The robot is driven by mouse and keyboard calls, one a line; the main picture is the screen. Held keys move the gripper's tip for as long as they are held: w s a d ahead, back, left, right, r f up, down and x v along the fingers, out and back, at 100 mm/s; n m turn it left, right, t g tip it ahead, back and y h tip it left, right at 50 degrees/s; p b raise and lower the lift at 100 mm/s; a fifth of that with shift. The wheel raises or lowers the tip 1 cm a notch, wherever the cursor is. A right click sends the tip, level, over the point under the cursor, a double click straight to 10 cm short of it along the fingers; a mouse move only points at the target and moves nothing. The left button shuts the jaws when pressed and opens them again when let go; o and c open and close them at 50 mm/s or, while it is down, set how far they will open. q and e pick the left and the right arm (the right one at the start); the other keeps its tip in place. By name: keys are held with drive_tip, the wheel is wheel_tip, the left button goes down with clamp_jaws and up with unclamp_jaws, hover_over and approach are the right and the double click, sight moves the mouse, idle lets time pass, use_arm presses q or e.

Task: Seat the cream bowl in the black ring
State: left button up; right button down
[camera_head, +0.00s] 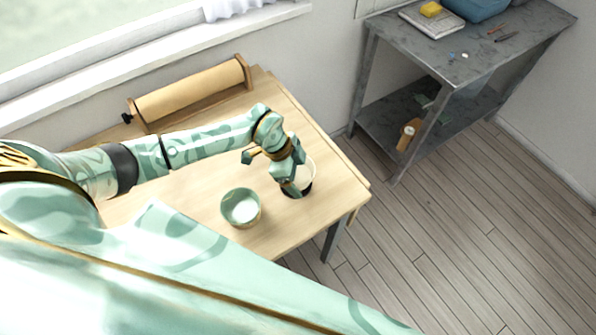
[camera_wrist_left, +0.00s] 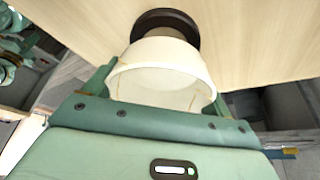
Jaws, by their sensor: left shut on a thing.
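The cream bowl (camera_wrist_left: 160,85), with thin gold seams, is between the fingers of my left gripper (camera_head: 291,184), which is shut on it. In the head view the bowl (camera_head: 309,172) shows beside the gripper, partly hidden by it. The black ring (camera_wrist_left: 163,15) lies on the table just beyond the bowl in the left wrist view, with its near side hidden by the bowl. In the head view a dark part of the ring (camera_head: 295,193) shows below the gripper. I cannot tell whether bowl and ring touch. My right gripper is out of view.
A green bowl (camera_head: 241,218) with a pale inside stands on the wooden table (camera_head: 335,190), left of the gripper. A paper roll on a wooden holder (camera_head: 190,93) is at the table's back. A grey metal shelf table (camera_head: 470,60) stands apart at the upper right.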

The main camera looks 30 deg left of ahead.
sight(298, 176)
use_arm(q)
drive_tip(key=shift+f, duration=0.15)
drive_tip(key=shift+f+b, duration=0.6)
drive_tip(key=shift+f, duration=0.5)
drive_tip(key=o, duration=1)
drive_tip(key=shift+c, duration=0.2)
wheel_tip(298, 176, up, 8)
drive_tip(key=p, duration=0.8)
drive_tip(key=shift+r+p, duration=0.1)
drive_tip(key=shift+p, duration=0.3)
